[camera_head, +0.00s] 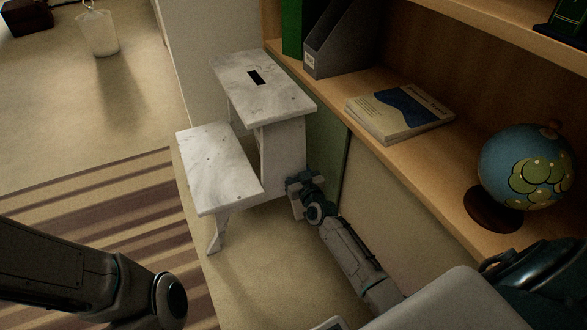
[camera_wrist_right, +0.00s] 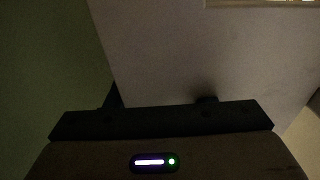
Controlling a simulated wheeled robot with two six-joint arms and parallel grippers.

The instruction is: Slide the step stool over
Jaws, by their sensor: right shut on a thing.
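The step stool (camera_head: 262,88) is a two-step stool with worn white paint and a dark slot in its top step. It stands upright on the floor against the bookshelf. My right gripper (camera_head: 303,186) is at the stool's near side panel, low down, shut on its edge. In the right wrist view the pale stool panel (camera_wrist_right: 190,50) fills most of the picture, with my right gripper (camera_wrist_right: 160,100) against it. The fingertips are mostly hidden. My left arm shows at the lower left of the head view, but its gripper is out of view.
The bookshelf (camera_head: 405,172) runs along the right, holding a grey file holder (camera_head: 340,42), a book (camera_head: 398,112) and a globe (camera_head: 525,170). A striped rug (camera_head: 100,215) lies left of the stool. A white bin (camera_head: 98,33) stands far back. Bare floor lies in front of the stool.

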